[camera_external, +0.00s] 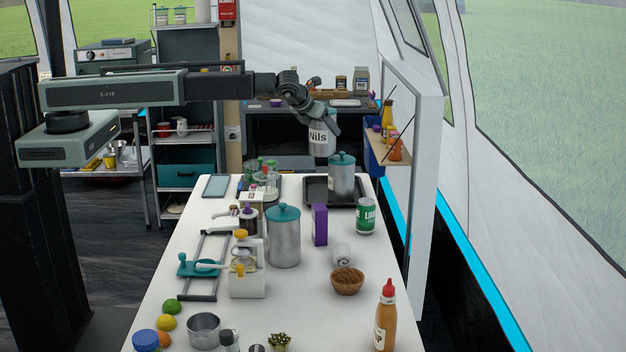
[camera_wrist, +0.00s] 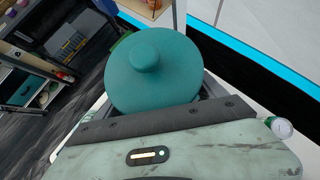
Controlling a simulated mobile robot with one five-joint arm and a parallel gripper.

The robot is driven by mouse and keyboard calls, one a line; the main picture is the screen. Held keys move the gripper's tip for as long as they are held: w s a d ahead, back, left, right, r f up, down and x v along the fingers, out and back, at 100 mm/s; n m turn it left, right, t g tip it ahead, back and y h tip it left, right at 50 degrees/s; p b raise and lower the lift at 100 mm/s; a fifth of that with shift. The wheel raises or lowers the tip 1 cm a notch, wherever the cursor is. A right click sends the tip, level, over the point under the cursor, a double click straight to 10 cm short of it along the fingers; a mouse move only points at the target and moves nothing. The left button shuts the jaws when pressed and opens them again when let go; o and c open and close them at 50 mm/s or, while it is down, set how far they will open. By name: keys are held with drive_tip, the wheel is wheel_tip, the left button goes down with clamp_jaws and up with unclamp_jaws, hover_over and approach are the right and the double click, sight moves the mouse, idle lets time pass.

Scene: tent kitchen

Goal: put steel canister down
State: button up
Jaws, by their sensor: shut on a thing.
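The steel canister (camera_external: 342,182) has a teal domed lid with a knob and stands upright at the far end of the white table, over the black tray. I cannot tell whether its base touches the tray. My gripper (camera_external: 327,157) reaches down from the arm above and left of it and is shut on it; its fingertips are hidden. In the wrist view the teal lid (camera_wrist: 150,70) fills the upper middle, just beyond the dark edge of my gripper (camera_wrist: 155,122). The canister's body is hidden there.
The black tray (camera_external: 316,198) lies under the canister. A larger steel canister (camera_external: 283,240), purple box (camera_external: 319,225) and green can (camera_external: 365,217) stand nearer. Glass jars (camera_external: 268,178) are left of the tray. A wall shelf (camera_external: 388,150) and white panel (camera_external: 428,190) border the right.

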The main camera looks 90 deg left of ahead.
drive_tip(key=shift+n, duration=0.3)
drive_tip(key=a, duration=0.1)
drive_tip(key=s+a, duration=0.1)
drive_tip(key=a+f+b, duration=0.1)
drive_tip(key=shift+s+a+f, duration=0.1)
drive_tip(key=shift+s+a, duration=0.15)
drive_tip(key=shift+s, duration=0.1)
drive_tip(key=a+f+b, duration=0.2)
drive_tip(key=f+b, duration=0.5)
drive_tip(key=a+f+b, duration=0.3)
drive_tip(key=f+b, duration=0.4)
drive_tip(key=shift+w+g+y, duration=0.3)
drive_tip(key=o, duration=1.8)
